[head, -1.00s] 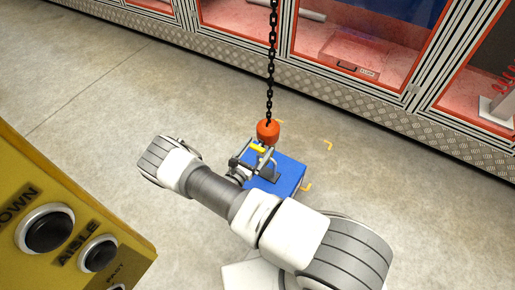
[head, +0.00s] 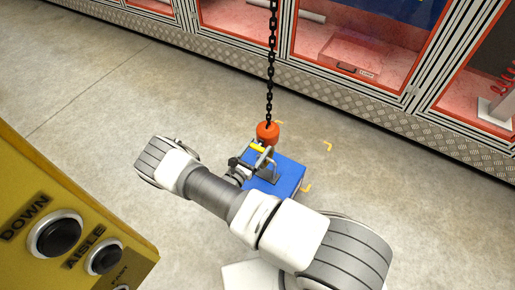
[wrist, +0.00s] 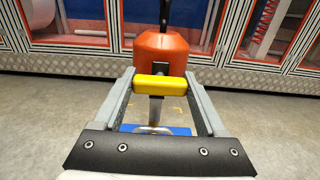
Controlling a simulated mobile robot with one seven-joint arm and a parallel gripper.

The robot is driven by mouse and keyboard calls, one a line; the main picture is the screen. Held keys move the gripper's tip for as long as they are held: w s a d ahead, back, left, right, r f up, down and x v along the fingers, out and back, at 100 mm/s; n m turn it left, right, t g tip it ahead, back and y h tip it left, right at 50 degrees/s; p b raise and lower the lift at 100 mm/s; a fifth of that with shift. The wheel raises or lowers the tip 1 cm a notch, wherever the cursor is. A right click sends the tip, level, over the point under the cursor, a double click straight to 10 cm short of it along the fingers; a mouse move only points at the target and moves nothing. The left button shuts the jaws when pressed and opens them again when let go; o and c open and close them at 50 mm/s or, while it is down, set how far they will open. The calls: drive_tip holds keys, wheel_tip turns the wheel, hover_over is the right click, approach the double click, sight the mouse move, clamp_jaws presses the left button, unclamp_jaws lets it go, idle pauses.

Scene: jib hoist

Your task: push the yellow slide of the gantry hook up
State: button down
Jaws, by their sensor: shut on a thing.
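The orange gantry hook block (head: 267,131) hangs from a black chain above the blue load (head: 287,180). Its yellow slide (wrist: 159,86) is a short horizontal bar in front of the black and metal shank, just below the orange block (wrist: 160,54) in the wrist view. My gripper (wrist: 159,87) has one grey finger at each end of the slide and is shut on it. In the head view the slide (head: 257,147) shows small beside my gripper (head: 262,154). The hook's lower end is partly hidden behind the slide and my gripper.
A yellow control pendant (head: 105,210) with round black buttons is close at the lower left. Framed glass cabinets (head: 345,45) line the back. Yellow corner marks (head: 328,146) lie on the floor near the load. The concrete floor (head: 90,110) around is mostly clear.

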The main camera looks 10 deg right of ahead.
wheel_tip(320, 180, up, 2)
drive_tip(key=shift+p, duration=0.35)
drive_tip(key=shift+w, duration=0.1)
unclamp_jaws()
drive_tip(key=shift+f, duration=0.1)
drive_tip(key=b+v, duration=0.1)
drive_tip(key=v, duration=1.6)
drive_tip(key=shift+s, duration=0.25)
drive_tip(key=shift+a, duration=0.1)
